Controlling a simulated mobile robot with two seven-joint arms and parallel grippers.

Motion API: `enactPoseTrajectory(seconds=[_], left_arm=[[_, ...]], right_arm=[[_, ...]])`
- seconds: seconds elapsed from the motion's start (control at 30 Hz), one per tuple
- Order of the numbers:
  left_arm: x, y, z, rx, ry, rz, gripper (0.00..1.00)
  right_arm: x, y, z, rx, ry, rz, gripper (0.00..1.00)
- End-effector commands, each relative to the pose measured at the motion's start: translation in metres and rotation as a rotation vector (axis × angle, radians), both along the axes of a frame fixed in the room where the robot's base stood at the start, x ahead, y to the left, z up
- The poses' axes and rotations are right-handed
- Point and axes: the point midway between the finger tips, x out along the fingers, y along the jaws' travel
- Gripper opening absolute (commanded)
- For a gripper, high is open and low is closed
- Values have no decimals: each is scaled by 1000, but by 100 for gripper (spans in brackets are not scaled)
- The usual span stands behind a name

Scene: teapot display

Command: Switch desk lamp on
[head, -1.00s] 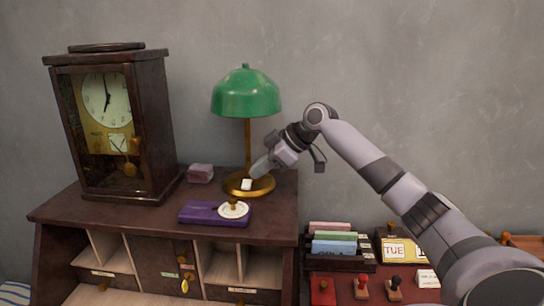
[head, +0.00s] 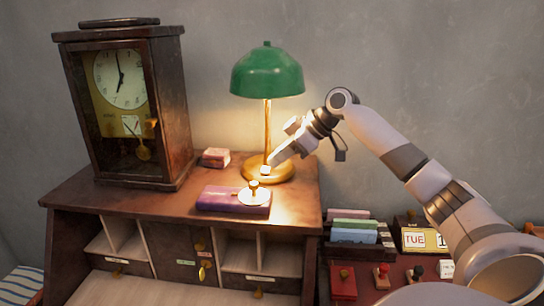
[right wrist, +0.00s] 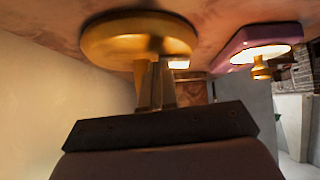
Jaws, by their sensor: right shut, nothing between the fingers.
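The desk lamp has a green shade (head: 267,83), a thin brass stem and a round brass base (head: 284,174) on top of the wooden desk. It is lit, with warm light on the wall and desktop. A small pale switch (head: 265,170) sits at the front of the base. My right gripper (head: 271,166) is shut and empty, its fingertips close beside the switch. In the right wrist view the brass base (right wrist: 110,42) lies just beyond the shut fingers (right wrist: 157,85); I cannot tell whether they touch it. My left gripper is not in view.
A purple book (head: 218,199) with a white and brass round item (head: 254,194) lies in front of the lamp. A wooden clock (head: 125,105) and a small pinkish block (head: 216,158) stand left. Stamps and a calendar (head: 423,240) fill the lower table at right.

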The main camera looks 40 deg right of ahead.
Motion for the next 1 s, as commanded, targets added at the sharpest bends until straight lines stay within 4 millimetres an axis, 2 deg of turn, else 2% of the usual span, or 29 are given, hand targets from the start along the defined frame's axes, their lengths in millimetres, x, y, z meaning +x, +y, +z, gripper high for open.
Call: enactPoseTrajectory(seconds=[0.17, 0.53, 1.0], left_arm=[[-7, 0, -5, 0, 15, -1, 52], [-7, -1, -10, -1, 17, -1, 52], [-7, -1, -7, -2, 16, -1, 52]], right_arm=[[0, 5, -1, 8, -2, 8, 0], [-9, 17, 1, 8, 0, 11, 0], [-9, 18, 4, 9, 1, 11, 0]])
